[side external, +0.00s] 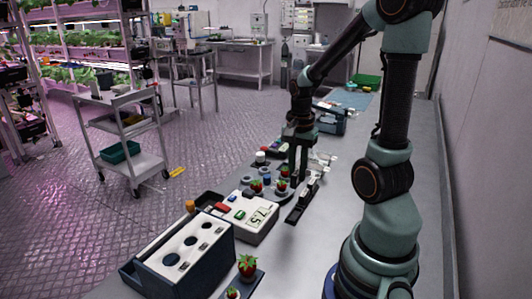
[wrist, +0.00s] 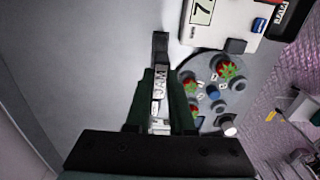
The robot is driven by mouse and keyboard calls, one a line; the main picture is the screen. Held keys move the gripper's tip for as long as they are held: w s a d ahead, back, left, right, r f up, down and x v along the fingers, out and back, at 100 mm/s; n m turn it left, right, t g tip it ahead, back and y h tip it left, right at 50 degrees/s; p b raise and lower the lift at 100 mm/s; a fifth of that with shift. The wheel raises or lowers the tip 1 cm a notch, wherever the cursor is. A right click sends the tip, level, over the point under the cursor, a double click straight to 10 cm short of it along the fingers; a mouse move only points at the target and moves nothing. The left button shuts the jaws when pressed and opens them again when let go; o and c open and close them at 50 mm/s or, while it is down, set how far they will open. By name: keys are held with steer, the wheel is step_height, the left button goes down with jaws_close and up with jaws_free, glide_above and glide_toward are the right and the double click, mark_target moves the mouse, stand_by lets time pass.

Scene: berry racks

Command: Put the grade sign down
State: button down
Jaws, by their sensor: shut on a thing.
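The grade sign (side external: 300,206) is a long dark bar with pale lettered tiles along it. In the wrist view the sign (wrist: 159,82) lies between the two dark fingers, with letters that look like "JAM". My gripper (side external: 302,175) is shut on it and points down over the grey bench. The sign's dark end sticks out past the fingertips (wrist: 160,75). The sign is at or just above the bench top; I cannot tell if it touches. Its near end is partly hidden by my gripper in the wrist view.
A round grey tray (wrist: 205,64) with strawberries and small cups stands close beside the sign. A white scale (side external: 246,217) reading about 7.5 and a dark-sided rack (side external: 187,253) stand nearer the camera. A blue-grey crate (side external: 329,122) is farther back. Bare bench (wrist: 100,70) lies opposite the tray.

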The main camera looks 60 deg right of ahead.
mark_target(297, 172)
step_height(297, 172, up, 8)
steer(key=shift+r, duration=0.1)
steer(key=shift+w+d+r, duration=0.15)
steer(key=shift+r, duration=0.1)
steer(key=w+d, duration=0.7)
steer(key=d, duration=0.4)
steer(key=w+d, duration=0.7)
steer(key=d, duration=0.3)
steer(key=f, duration=1.9)
steer(key=shift+s+d+f, duration=0.15)
steer(key=shift+d+f, duration=0.05)
steer(key=shift+f, duration=0.15)
steer(key=shift+f, duration=0.1)
steer(key=c, duration=0.8)
jaws_free()
